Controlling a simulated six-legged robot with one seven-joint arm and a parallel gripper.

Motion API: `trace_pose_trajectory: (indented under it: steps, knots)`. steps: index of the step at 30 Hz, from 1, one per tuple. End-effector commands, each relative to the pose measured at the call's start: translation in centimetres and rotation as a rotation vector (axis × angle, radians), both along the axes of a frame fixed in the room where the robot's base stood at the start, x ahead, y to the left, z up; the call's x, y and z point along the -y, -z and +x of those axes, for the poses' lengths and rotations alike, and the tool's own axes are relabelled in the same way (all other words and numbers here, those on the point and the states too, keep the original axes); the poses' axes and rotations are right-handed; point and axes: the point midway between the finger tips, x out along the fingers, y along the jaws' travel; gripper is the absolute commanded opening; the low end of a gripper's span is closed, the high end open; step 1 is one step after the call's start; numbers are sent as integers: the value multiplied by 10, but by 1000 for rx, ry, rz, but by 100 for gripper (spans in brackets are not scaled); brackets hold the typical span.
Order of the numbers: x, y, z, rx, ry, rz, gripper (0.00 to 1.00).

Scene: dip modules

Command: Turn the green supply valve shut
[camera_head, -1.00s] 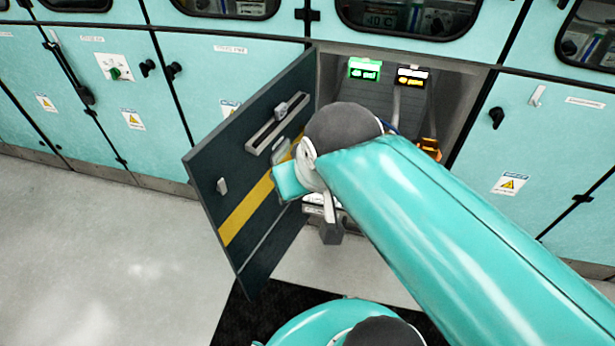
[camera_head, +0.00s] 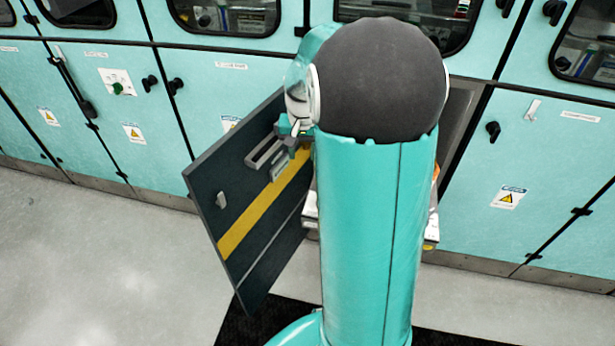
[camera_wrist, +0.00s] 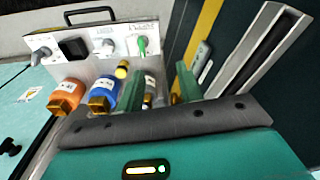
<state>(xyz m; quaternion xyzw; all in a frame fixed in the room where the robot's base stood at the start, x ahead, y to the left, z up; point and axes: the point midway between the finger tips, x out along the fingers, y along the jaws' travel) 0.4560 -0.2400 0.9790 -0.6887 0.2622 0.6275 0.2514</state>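The green supply valve (camera_wrist: 142,47) shows in the wrist view as a small green handle on a white panel (camera_wrist: 108,66), at the panel's right end. My gripper (camera_wrist: 158,70) has two green fingers apart, with a visible gap between them. The fingers point toward the panel, and the valve lies ahead, nearer the left finger. I see no contact between the fingers and the valve. A grey labelled cylinder shows in and beside the gap. In the head view my arm hides the valve and the cabinet interior.
Orange (camera_wrist: 68,97) and blue (camera_wrist: 103,93) labelled cylinders stand left of my fingers. A black handle arches over the panel. The dark open door (camera_head: 245,205), with a yellow stripe and a metal rail (camera_wrist: 262,50), stands close on the right in the wrist view.

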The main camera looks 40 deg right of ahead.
Motion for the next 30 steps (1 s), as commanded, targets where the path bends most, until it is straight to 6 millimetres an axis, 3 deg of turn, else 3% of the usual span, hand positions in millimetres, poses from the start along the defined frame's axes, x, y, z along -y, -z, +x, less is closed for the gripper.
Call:
trace_pose_trajectory:
  steps: [1, 3, 9, 17, 30]
  knots:
    - [21, 19, 0, -23, 49, 15, 36]
    - [42, 38, 0, -44, 98, 29, 36]
    - [72, 68, -3, -72, 172, 51, 36]
    - [71, 97, -2, -77, 174, 54, 36]
    - [69, 182, -1, -76, 170, 53, 36]
